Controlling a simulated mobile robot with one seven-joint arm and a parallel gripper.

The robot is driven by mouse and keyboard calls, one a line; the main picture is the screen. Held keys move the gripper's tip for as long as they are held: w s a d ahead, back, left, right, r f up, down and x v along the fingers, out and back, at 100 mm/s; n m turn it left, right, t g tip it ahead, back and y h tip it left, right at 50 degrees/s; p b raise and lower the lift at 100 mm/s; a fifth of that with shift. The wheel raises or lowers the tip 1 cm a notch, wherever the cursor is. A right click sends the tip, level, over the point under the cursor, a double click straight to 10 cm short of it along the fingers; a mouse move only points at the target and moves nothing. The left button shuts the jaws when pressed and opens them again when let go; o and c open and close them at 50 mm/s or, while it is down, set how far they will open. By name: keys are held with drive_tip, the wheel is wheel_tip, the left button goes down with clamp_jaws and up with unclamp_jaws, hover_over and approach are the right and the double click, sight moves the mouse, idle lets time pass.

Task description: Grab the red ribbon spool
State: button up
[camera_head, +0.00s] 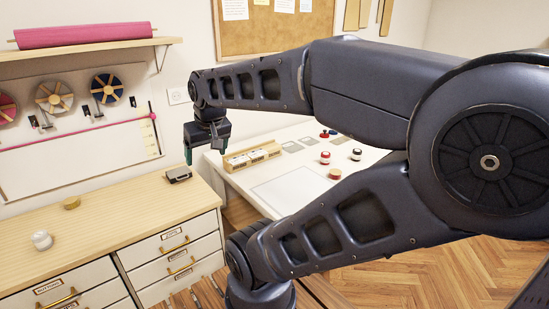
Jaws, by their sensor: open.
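Several small items stand on the white table (310,150). One is a small upright spool with a red middle and pale ends (325,157), and another is a low round item with a red top and yellowish edge (335,174). A reddish wheel-like reel (7,108) hangs on the wall, cut off by the left picture edge. I cannot tell for sure which of these is the red ribbon spool. My gripper (203,152) is open, points down and appears empty. It is near the right end of the wooden counter, to the left of the white table and apart from all these items.
A dark and white spool (356,154) stands near the red one. A wooden tray (252,156) lies on the table's left side. A small grey box (178,174), a yellow roll (71,202) and a white item (41,240) sit on the drawer counter (120,215). My arm hides some of the table.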

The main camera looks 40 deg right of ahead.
drive_tip(key=w+d+f+m+h, duration=0.1)
drive_tip(key=w+d+f+m, duration=0.15)
drive_tip(key=w+d, duration=0.45)
drive_tip(key=w+d+f+m, duration=0.1)
drive_tip(key=w+d+m, duration=0.15)
drive_tip(key=d, duration=0.85)
drive_tip(key=w+d+f+m+h, duration=0.1)
drive_tip(key=w+d+f+m, duration=0.2)
drive_tip(key=d, duration=0.6)
drive_tip(key=m+g+h, duration=0.2)
drive_tip(key=m+g, duration=0.1)
drive_tip(key=m, duration=0.3)
approach(335, 172)
drive_tip(key=shift+x, duration=4.75)
drive_tip(key=shift+d, duration=0.15)
drive_tip(key=c, duration=1.1)
drive_tip(key=shift+o, duration=0.2)
drive_tip(key=shift+r, duration=0.15)
